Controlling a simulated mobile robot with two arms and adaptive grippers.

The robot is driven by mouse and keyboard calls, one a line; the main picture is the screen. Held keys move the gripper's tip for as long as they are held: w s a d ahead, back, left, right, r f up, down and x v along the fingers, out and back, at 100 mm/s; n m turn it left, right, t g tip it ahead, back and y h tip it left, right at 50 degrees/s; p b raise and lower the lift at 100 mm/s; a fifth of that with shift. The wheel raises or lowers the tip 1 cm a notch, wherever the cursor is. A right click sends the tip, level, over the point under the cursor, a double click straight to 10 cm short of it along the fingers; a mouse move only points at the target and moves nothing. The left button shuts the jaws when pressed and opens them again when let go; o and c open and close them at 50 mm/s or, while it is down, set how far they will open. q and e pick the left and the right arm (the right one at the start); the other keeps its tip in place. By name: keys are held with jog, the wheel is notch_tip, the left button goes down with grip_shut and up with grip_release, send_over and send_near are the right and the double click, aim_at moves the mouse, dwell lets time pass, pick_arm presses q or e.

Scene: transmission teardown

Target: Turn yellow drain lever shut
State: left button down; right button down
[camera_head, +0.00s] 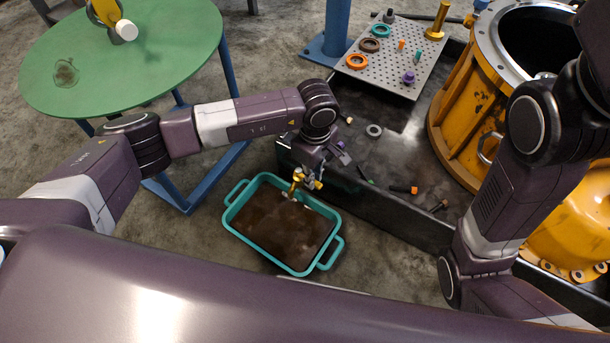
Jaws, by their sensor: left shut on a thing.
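The yellow drain lever (296,180) shows at the front side of the black bench, above the teal drain pan (237,212). My left gripper (312,180) is at the lever, pointing down, and is shut on it. The fingers and wrist hide part of the lever and its valve, so I cannot tell how far it is turned. Dark brown fluid covers the pan's floor. A pale streak shows just below the lever; I cannot tell if fluid is running. My right arm comes in at the right, but its gripper is out of view.
The black bench (345,196) carries loose bolts and a grey ring (374,131). A perforated plate (392,72) holds coloured rings and pegs. The large yellow housing (452,125) stands at the right. A green round table (120,65) is at the left.

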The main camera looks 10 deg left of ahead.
dwell(0.3)
pick_arm(q)
jog(key=c, duration=1.9)
grip_release()
jog(key=shift+c, duration=0.2)
